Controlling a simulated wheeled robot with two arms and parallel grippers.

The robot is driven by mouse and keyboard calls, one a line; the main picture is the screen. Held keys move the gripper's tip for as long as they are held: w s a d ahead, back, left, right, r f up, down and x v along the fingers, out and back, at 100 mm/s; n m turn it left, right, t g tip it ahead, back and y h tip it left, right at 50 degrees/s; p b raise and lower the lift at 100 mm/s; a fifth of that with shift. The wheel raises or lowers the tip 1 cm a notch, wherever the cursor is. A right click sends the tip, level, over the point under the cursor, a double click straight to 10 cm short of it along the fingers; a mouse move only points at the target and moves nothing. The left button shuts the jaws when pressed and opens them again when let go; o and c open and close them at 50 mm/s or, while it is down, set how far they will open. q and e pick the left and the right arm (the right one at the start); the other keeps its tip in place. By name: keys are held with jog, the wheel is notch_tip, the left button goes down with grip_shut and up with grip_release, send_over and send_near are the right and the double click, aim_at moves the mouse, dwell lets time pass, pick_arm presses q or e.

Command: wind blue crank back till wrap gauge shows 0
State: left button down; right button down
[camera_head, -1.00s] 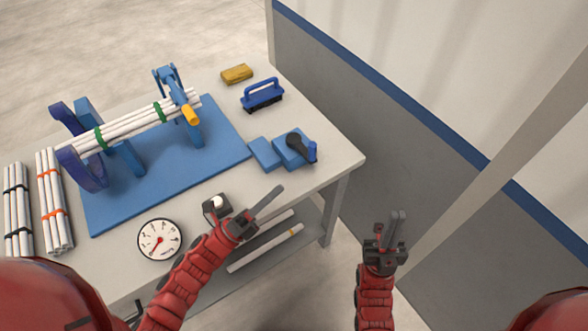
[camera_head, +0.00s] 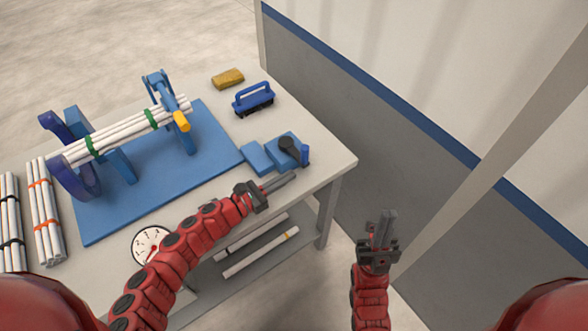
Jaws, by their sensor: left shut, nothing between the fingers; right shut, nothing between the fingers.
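The blue crank (camera_head: 161,86), with a yellow handle grip (camera_head: 181,121), is at the right end of the blue pipe stand. A bundle of white pipes (camera_head: 122,132) with green bands lies through the stand's blue supports. The round white gauge (camera_head: 143,238) with a red needle is at the table's front. My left arm covers part of its face, and I cannot read its value. My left gripper (camera_head: 291,177) is shut and empty over the table's front right, apart from the crank. My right gripper (camera_head: 387,215) is shut and empty, off the table at the right.
A blue clamp block with a black knob (camera_head: 288,146) is just beyond my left gripper. A blue-handled brush (camera_head: 254,99) and a yellow sponge (camera_head: 228,79) are at the back right. Banded pipe bundles (camera_head: 45,215) lie at left. The lower shelf holds loose pipes (camera_head: 262,255).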

pick_arm(q)
jog(key=shift+w+d+r, duration=0.25)
jog(key=shift+w+d, duration=0.15)
jog(key=shift+d, duration=0.3)
jog(key=shift+w+d+f+p, duration=0.25)
jog(key=shift+w+d+p, duration=0.05)
jog(key=shift+w+d, duration=0.2)
jog(key=shift+s, duration=0.1)
